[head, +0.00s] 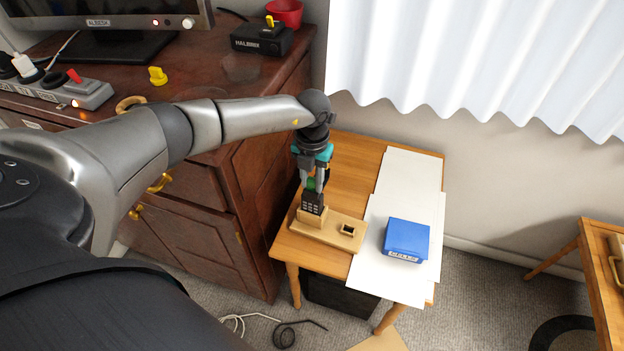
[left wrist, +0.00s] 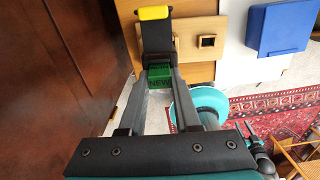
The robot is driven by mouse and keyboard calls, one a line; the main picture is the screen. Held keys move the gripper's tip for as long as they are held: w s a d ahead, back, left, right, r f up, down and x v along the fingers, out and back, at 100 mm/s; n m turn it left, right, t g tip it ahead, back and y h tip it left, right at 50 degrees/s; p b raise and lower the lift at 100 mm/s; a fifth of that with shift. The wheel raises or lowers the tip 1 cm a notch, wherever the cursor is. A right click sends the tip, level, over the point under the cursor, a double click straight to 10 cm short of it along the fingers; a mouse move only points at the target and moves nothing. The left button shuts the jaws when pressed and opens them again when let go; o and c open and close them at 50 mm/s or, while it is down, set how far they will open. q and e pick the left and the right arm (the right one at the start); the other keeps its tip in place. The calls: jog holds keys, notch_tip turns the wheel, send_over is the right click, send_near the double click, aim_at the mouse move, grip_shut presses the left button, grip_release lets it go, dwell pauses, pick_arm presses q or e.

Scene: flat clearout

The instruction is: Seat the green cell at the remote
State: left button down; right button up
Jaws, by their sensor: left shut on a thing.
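The black remote (head: 313,202) stands upright in a wooden block on a wooden base (head: 330,231) on the small table. In the left wrist view it is the dark body (left wrist: 157,40) with a yellow part at its far end. My left gripper (head: 316,178) points down just above the remote. It is shut on the green cell (head: 310,184), which shows lettering in the left wrist view (left wrist: 159,77) between the fingertips. The cell is at the near end of the remote; I cannot tell whether it is inside or only touching.
A square wooden holder (head: 347,230) sits on the same base. A blue box (head: 406,240) stands on white sheets (head: 408,185) at the right of the table. The dark wooden cabinet (head: 225,180) rises close on the left. A power strip (head: 70,92) lies on it.

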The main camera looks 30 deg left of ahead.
pick_arm(q)
jog(key=shift+f, duration=0.15)
pick_arm(e)
jog(key=shift+a+f, duration=0.1)
jog(key=shift+a, duration=0.05)
pick_arm(q)
jog(key=shift+s+f, duration=0.1)
pick_arm(e)
jog(key=shift+a+f, duration=0.1)
jog(key=shift+a, duration=0.15)
jog(key=shift+r, duration=0.3)
jog(key=shift+d, duration=0.1)
pick_arm(q)
jog(key=c, duration=0.5)
grip_release()
jog(key=shift+c, duration=0.2)
pick_arm(e)
jog(key=shift+d, duration=0.3)
pick_arm(q)
jog(key=shift+r, duration=0.2)
